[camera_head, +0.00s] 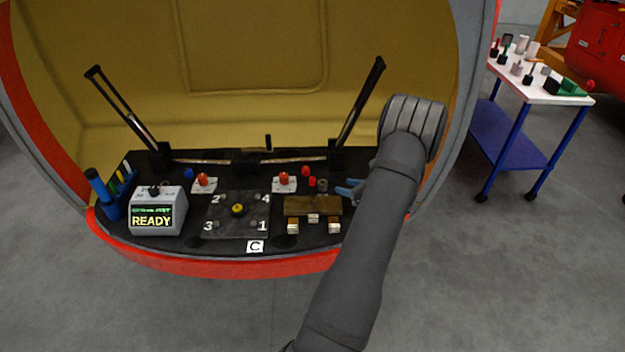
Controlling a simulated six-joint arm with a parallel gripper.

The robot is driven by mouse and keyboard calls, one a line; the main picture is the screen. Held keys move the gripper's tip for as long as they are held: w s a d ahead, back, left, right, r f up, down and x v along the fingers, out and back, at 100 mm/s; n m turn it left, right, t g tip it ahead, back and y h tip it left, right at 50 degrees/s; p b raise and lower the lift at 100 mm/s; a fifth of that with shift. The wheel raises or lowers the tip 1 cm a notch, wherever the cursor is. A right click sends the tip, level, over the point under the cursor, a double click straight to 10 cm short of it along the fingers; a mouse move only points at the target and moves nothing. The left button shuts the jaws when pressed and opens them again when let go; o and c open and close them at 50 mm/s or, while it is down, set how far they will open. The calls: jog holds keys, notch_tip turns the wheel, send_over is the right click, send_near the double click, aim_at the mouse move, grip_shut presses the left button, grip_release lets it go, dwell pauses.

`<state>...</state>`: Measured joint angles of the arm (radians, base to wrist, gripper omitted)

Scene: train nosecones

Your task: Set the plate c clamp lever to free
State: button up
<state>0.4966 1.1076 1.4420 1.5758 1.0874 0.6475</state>
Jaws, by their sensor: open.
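A dark square plate (252,228) lies on the black shelf of the nosecone, with the numbers 1 to 4 at its corners and a yellow-topped knob (238,209) in its middle. A white label "C" (255,246) sits at its front edge. Two red-topped parts on white bases stand behind it, one at the left (204,181) and one at the right (284,180). I cannot tell whether either is the clamp lever, or how it is set. My arm crosses the right side of the shelf. My gripper does not show; the arm may hide it.
A display box (157,217) reading "READY" and a blue tool holder (112,205) stand at left. A brown block (313,206) and blue-handled tool (349,190) lie right of the plate. Two tall black bars (120,105) (360,105) rise behind. A trolley (540,90) stands outside, right.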

aim_at(314, 179)
jog(key=x, duration=1.7)
jog(key=shift+w+a+f, duration=0.1)
grip_shut()
